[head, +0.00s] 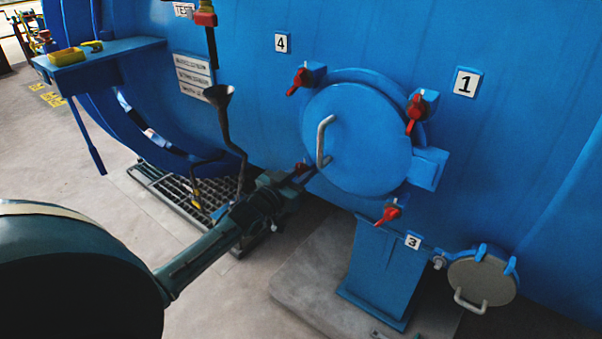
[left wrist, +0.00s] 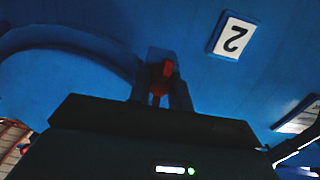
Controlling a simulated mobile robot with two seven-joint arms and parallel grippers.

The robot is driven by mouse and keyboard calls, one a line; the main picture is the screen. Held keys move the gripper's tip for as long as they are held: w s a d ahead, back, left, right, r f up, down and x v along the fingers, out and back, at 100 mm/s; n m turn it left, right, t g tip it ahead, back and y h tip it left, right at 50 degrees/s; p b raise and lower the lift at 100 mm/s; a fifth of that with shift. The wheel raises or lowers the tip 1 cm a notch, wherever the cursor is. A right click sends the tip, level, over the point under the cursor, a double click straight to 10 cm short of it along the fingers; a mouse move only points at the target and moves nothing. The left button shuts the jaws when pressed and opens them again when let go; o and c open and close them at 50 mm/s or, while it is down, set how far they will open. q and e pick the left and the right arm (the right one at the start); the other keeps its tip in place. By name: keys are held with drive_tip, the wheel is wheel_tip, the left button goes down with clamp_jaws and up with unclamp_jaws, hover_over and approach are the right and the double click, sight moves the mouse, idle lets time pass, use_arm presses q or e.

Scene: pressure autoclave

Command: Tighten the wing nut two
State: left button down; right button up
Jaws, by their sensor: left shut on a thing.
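The round blue hatch (head: 357,140) with a grey handle (head: 325,140) is closed on the autoclave wall. Wing nut two is red and sits at the hatch's lower left; only a little of it (head: 301,168) shows in the head view. In the left wrist view, the red wing nut (left wrist: 163,77) is between my fingers, beside the "2" label (left wrist: 233,38). My left gripper (head: 304,174) is shut on this wing nut. My gripper hides most of it and its label in the head view. My right gripper is not in view.
Other red wing nuts sit at upper left (head: 297,82), upper right (head: 415,114) and bottom (head: 389,214) of the hatch. A dark funnel pipe (head: 222,125) stands left of it. A blue pedestal (head: 381,270) and small round cover (head: 482,281) are below.

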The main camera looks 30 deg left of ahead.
use_arm(q)
drive_tip(key=c, duration=1.3)
unclamp_jaws()
drive_tip(key=shift+s, duration=0.1)
drive_tip(key=s, duration=0.8)
drive_tip(key=s+a, duration=0.1)
drive_tip(key=s, duration=0.4)
drive_tip(key=s+d+f+g+p, duration=0.1)
drive_tip(key=s+d+f+g, duration=0.1)
drive_tip(key=s+d+f, duration=0.2)
drive_tip(key=s+d+f+m+g+h+p, duration=0.1)
drive_tip(key=s+d+f+g, duration=0.2)
drive_tip(key=s+d, duration=0.3)
drive_tip(key=s+d+f+m+g+h+p, duration=0.1)
drive_tip(key=s+d+f, duration=0.4)
drive_tip(key=d, duration=0.7)
drive_tip(key=shift+d+f+g, duration=0.15)
drive_tip(key=shift+f+g, duration=0.3)
drive_tip(key=shift+g, duration=0.25)
